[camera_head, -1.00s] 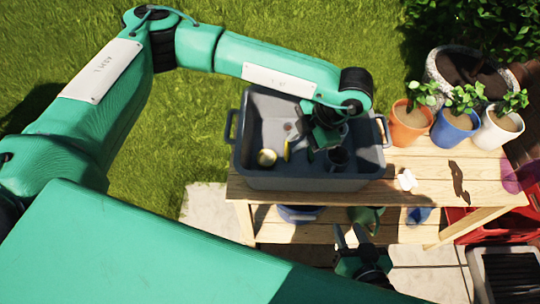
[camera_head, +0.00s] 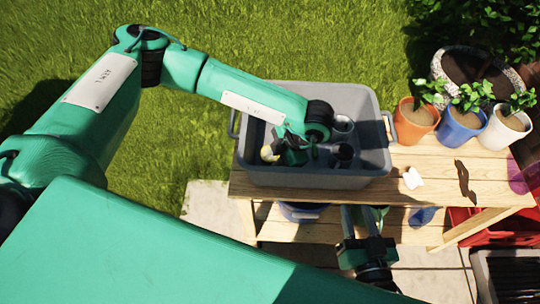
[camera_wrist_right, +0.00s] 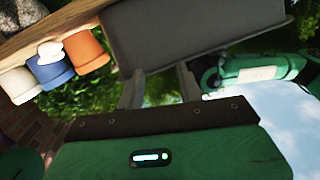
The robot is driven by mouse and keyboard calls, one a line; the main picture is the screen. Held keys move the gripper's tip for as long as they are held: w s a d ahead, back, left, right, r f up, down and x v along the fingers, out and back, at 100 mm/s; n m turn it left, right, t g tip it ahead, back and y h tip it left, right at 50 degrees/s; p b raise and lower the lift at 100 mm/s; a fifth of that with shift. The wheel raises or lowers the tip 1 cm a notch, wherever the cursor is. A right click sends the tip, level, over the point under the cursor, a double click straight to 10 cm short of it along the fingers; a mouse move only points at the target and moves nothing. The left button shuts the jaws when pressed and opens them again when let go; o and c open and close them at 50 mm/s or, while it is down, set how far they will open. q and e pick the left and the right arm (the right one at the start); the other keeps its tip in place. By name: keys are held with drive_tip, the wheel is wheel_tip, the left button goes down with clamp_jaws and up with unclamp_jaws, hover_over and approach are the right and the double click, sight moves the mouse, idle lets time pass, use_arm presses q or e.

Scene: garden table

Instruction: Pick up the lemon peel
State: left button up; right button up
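A grey bin (camera_head: 310,178) stands on the wooden table. My left gripper (camera_head: 285,156) reaches down into its left part, and its fingers are too small and dark to read. A pale yellowish round thing (camera_head: 267,153) lies in the bin just left of that gripper. The yellow strip seen earlier in the bin, possibly the lemon peel, is now hidden by the gripper. My right gripper (camera_head: 360,212) is in front of the table, low and away from the bin. In the right wrist view its two fingers (camera_wrist_right: 160,88) are apart with nothing between them.
Dark cup-like things (camera_head: 342,151) are in the bin's right part. On the wooden table (camera_head: 430,196) lie a white piece (camera_head: 413,178) and a dark brown piece (camera_head: 465,180). Orange (camera_head: 413,122), blue (camera_head: 458,130) and white (camera_head: 502,130) plant pots line its back edge.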

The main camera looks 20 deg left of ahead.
use_arm(q)
clamp_jaws()
drive_tip(key=shift+r, duration=0.1)
